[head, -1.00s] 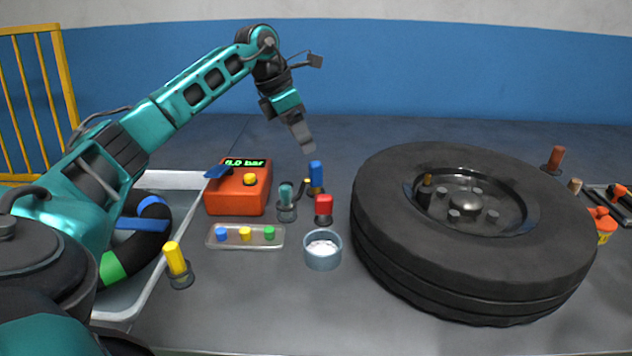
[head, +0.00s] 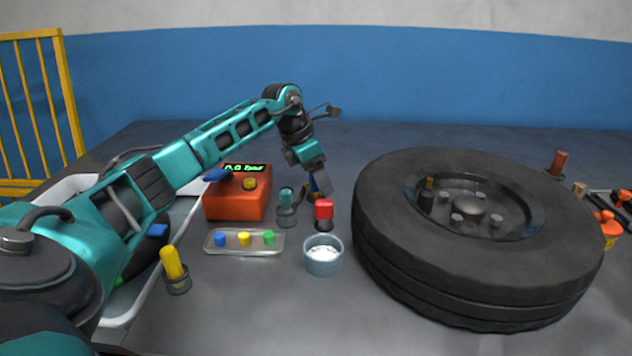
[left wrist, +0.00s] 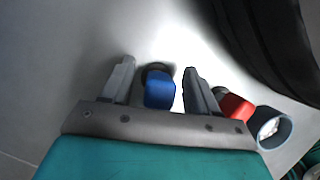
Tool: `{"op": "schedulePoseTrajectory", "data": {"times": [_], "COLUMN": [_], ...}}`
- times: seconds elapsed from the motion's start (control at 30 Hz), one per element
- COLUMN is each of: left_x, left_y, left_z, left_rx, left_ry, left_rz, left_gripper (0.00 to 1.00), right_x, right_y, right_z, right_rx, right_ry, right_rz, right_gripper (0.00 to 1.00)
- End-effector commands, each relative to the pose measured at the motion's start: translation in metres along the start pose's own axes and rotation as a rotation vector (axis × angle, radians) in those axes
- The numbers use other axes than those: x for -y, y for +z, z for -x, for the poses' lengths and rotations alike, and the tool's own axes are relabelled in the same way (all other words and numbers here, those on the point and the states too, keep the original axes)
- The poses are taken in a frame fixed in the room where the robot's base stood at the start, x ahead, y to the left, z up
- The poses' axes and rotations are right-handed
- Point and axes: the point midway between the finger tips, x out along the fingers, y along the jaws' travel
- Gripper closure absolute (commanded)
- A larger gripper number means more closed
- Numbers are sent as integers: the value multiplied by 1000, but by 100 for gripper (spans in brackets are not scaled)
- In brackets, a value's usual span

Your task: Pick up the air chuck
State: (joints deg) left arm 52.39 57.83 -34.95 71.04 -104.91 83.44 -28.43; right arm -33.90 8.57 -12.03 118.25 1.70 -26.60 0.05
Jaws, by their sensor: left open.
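A blue-handled tool (head: 313,185) stands upright in a dark holder behind the red-topped tool; it may be the air chuck, but I cannot be sure. My left gripper (head: 320,182) is open, pointing down at it and partly hiding it in the head view. In the left wrist view the blue handle (left wrist: 160,89) shows between the two spread fingers of my left gripper (left wrist: 158,78), nearer the left finger. Whether a finger touches it I cannot tell. My right gripper is not in view.
A red-topped tool (head: 324,211) and a teal-topped tool (head: 286,202) stand close by. The red pressure box (head: 238,200), a tray of coloured caps (head: 209,246), a small bowl (head: 323,263) and a yellow-handled tool (head: 173,264) are nearby. A large tyre (head: 400,275) lies right.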

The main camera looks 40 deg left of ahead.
Motion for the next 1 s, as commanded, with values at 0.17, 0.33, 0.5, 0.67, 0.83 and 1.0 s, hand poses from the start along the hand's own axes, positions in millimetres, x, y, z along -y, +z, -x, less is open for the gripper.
{"op": "schedulePoseTrajectory", "data": {"times": [0.17,0.33,0.5,0.67,0.83,1.0], "left_x": [0,0,0,0,0,0], "left_y": [0,0,0,0,1,4], "left_z": [0,1,1,1,2,9], "left_rx": [0,0,0,1,2,3], "left_ry": [0,0,0,1,1,2], "left_rz": [0,0,-1,-1,-1,-1], "left_gripper": [53,69,85,95,95,95], "right_x": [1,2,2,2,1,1], "right_y": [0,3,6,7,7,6], "right_z": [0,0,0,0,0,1], "right_rx": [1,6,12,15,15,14], "right_ry": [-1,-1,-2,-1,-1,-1], "right_rz": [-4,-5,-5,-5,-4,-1], "right_gripper": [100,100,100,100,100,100]}}
